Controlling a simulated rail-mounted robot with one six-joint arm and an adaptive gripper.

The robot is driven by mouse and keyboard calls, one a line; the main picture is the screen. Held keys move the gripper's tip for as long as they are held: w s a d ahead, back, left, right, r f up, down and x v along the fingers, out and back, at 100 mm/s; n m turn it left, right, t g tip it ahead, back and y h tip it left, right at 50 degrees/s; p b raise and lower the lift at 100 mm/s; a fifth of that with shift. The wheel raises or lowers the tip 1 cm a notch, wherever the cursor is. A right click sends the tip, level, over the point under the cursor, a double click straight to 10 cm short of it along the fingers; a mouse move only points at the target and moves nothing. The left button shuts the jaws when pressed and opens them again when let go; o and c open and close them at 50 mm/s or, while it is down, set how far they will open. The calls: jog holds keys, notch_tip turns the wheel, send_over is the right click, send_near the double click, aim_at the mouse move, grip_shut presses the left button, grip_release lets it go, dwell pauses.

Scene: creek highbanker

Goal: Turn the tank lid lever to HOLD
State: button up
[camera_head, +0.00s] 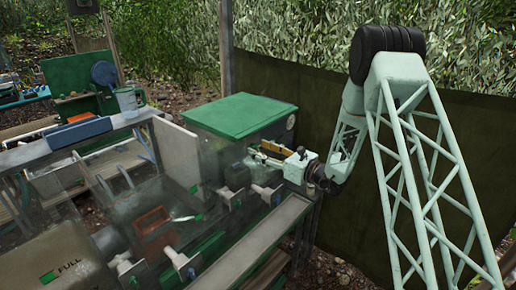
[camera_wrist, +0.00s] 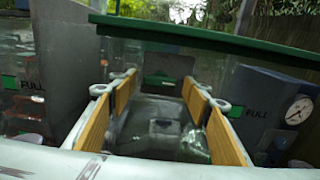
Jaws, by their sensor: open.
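The tank's green lid (camera_head: 242,115) is flat and closed-looking in the head view; its front edge (camera_wrist: 215,40) crosses the top of the wrist view. My gripper (camera_head: 260,153) is beside the tank, below the lid's right front edge. In the wrist view my gripper (camera_wrist: 159,82) has its two wood-padded fingers apart, with nothing held between them. A dark block with a green strip (camera_wrist: 166,82) shows beyond the fingertips. I cannot tell whether it belongs to the lever. No lever or HOLD mark can be made out clearly.
Grey panels marked FULL flank the fingers in the wrist view, with a round gauge (camera_wrist: 298,110) at right. In the head view, several white-handled valves (camera_head: 182,264) and a long metal trough (camera_head: 250,245) lie below the tank. A dark wall (camera_head: 360,130) stands behind.

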jog(key=shift+w+a, duration=0.4)
jog(key=shift+a, duration=0.15)
jog(key=shift+c, duration=0.3)
jog(key=c, duration=0.8)
